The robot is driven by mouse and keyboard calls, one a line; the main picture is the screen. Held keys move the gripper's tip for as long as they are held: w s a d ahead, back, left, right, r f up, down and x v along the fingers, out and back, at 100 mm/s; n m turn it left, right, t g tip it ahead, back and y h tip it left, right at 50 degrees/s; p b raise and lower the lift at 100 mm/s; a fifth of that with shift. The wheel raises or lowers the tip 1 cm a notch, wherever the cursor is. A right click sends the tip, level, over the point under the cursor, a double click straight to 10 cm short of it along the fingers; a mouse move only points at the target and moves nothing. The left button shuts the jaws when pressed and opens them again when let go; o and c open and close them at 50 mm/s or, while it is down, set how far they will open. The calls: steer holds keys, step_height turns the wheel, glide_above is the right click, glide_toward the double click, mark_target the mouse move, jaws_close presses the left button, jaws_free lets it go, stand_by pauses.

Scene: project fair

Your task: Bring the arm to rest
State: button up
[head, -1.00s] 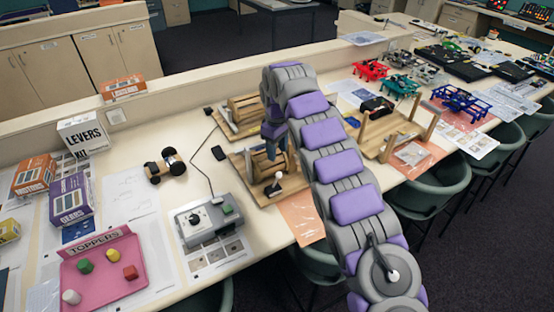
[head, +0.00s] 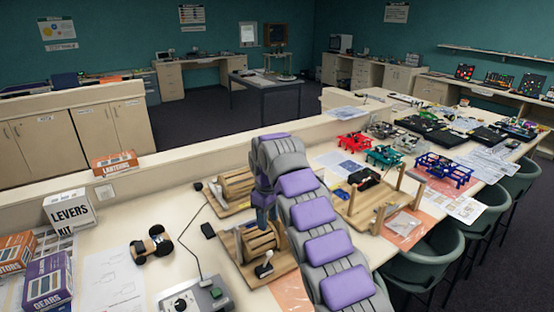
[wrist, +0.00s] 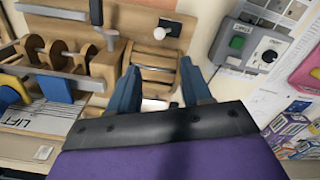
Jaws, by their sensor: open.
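My arm (head: 311,215) is purple and grey and reaches over the long cream table, bent downward at its far end. My gripper (wrist: 158,80) shows in the wrist view with its two blue fingers apart and nothing between them. It points down at a wooden roller device (wrist: 150,62) with a white knob. In the head view, that device (head: 258,242) stands below the arm's end, and the gripper is small and partly hidden there. I cannot tell the exact gap between the fingertips and the wood.
A grey control box (head: 195,296), a small wheeled car (head: 151,243) and kit boxes (head: 68,212) stand to the left. A wooden frame (head: 378,205) and colored models (head: 443,170) lie to the right. Green chairs (head: 422,260) line the table's near edge.

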steer(key=s+d+r+m+h, duration=0.1)
steer(key=s+d+r+m, duration=0.35)
steer(key=s+d, duration=0.45)
steer(key=s+d+r+m, duration=0.3)
steer(key=s+d+r, duration=0.2)
steer(key=s+d, duration=0.45)
steer(key=s+f+m+g, duration=0.1)
steer(key=s+f, duration=0.3)
steer(key=s, duration=1.2)
steer(key=s+f+m+y, duration=0.1)
steer(key=s+f+m, duration=0.1)
steer(key=s, duration=1.4)
steer(key=shift+d+f+m+g, duration=0.2)
steer(key=shift+f+m+g, duration=0.2)
steer(key=shift+f, duration=0.45)
